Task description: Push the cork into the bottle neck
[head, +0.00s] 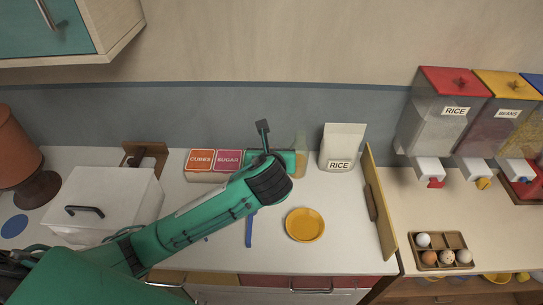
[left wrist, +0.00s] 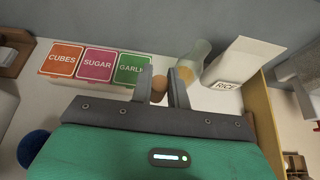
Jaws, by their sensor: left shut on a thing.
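My left gripper (head: 264,132) reaches over the counter from the left. In the left wrist view its two fingers (left wrist: 162,82) are shut on a round brown cork (left wrist: 158,89). The cork is hidden in the head view. A clear glass bottle (left wrist: 196,59) with an amber patch low on it stands just beyond and right of the fingers in the left wrist view. In the head view the bottle (head: 301,143) stands near the back wall, right of the gripper. The cork is apart from the bottle. My right gripper is in neither view.
A cubes, sugar and garlic box (left wrist: 97,63) stands left of the bottle. A white rice bag (head: 342,143) stands close on its right, then a wooden board (head: 379,205). An orange plate (head: 305,225) lies in front. A white lidded box (head: 105,200) is at left.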

